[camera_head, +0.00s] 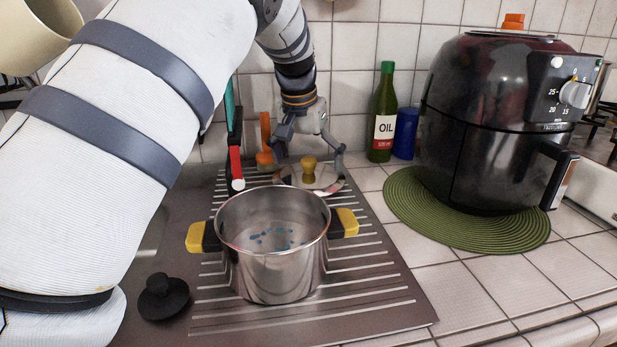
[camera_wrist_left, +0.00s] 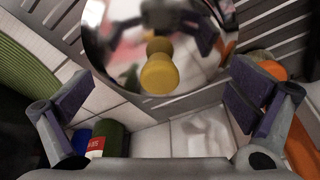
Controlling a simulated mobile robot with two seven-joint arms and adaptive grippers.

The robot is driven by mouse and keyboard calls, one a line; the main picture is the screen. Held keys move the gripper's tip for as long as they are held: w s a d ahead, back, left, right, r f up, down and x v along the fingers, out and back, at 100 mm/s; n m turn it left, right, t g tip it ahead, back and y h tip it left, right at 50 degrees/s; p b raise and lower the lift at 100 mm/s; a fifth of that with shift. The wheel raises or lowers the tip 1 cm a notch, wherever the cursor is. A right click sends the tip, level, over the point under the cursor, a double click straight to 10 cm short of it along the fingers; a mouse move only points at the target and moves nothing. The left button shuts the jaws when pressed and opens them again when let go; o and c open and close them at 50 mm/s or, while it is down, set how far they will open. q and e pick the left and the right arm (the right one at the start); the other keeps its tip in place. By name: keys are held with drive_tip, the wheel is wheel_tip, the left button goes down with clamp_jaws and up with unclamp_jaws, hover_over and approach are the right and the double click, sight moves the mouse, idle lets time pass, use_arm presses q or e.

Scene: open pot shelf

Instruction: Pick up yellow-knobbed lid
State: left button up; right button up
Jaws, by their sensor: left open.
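The yellow-knobbed lid (camera_head: 325,186) is shiny metal and lies behind the pot, partly hidden by the pot's rim. Its yellow knob (camera_head: 309,169) stands up from it. My left gripper (camera_head: 308,167) is above the lid, pointing down, with its fingers spread on either side of the knob. In the left wrist view the lid (camera_wrist_left: 110,35) shows at the top, and its knob (camera_wrist_left: 158,72) sits between the two open fingers, nearer the top. I cannot tell whether the fingers touch the lid. My right gripper is not in view.
A steel pot (camera_head: 275,245) with yellow-black handles stands on the ridged metal drainboard (camera_head: 380,290). A black knobbed object (camera_head: 163,298) lies at its left. An oil bottle (camera_head: 383,115), a blue container (camera_head: 405,133) and a black air fryer (camera_head: 490,120) on a green mat (camera_head: 420,215) stand right.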

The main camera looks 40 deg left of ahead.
use_arm(q)
drive_tip(key=shift+f, duration=0.1)
drive_tip(key=c, duration=2.1)
drive_tip(key=shift+d, duration=0.1)
clamp_jaws()
drive_tip(key=shift+f, duration=0.15)
